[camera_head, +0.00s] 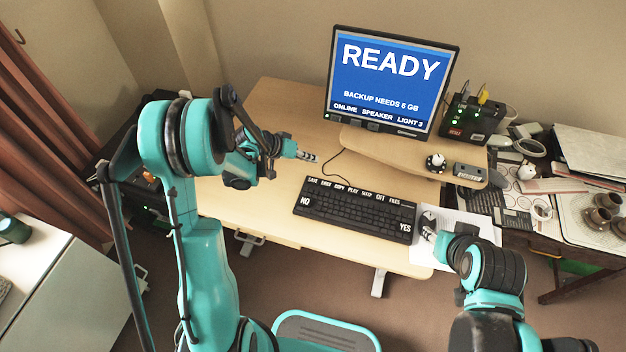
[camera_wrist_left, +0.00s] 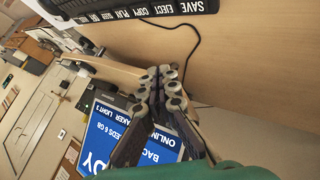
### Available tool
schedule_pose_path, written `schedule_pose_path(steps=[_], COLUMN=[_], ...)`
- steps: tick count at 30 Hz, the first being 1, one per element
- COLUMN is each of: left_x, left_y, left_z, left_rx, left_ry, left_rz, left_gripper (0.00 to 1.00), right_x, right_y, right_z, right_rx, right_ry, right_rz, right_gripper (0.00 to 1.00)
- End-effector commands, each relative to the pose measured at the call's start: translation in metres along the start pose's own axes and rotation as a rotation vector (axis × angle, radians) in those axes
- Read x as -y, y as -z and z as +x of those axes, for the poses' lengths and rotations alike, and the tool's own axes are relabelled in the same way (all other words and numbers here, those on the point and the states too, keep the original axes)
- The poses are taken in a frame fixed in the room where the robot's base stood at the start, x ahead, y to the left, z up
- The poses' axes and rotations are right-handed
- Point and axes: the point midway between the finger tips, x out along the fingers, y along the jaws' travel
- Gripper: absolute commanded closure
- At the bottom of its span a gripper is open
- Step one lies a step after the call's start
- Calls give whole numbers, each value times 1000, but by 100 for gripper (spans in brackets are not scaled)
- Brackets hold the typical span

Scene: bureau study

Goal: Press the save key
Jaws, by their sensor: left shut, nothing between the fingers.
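The black keyboard (camera_head: 352,212) lies on the wooden desk. The save key (camera_head: 312,181) is at the left end of its labelled top row, and its label also shows at the upper edge of the left wrist view (camera_wrist_left: 186,8). My left gripper (camera_head: 314,158) is shut and empty, beyond the keyboard's top row and apart from the save key in the picture. In the left wrist view its fingertips (camera_wrist_left: 170,76) are together. My right gripper (camera_head: 429,232) is by the keyboard's right end, near the YES key; its finger opening is too small to judge.
The monitor (camera_head: 389,80) reads READY and BACKUP NEEDS 6 GB. A small raised shelf (camera_head: 395,147) holds a round knob and a small grey box. A black device (camera_head: 470,120) stands beside the monitor. A cable runs behind the keyboard. The desk's left part is clear.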

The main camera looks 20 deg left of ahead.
Motion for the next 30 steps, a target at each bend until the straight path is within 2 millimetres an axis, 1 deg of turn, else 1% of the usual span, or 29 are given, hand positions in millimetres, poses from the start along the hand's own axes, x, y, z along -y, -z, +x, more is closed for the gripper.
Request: schedule_pose_path(steps=[8,14,20,26,30], left_x=[0,6,18,33,42], left_y=[0,-6,-18,-33,-42], left_z=[0,8,24,45,57], left_rx=[0,1,1,0,0], left_ry=[1,1,1,1,1], left_rz=[0,0,0,0,0], left_gripper=[100,100,100,100,100], right_x=[0,0,0,0,0], right_y=[0,-4,-13,-22,-32], right_z=[1,6,18,31,45], right_rx=[0,0,0,0,0], right_ry=[0,0,0,0,0], right_rz=[0,0,0,0,0], right_gripper=[60,60,60,60,60])
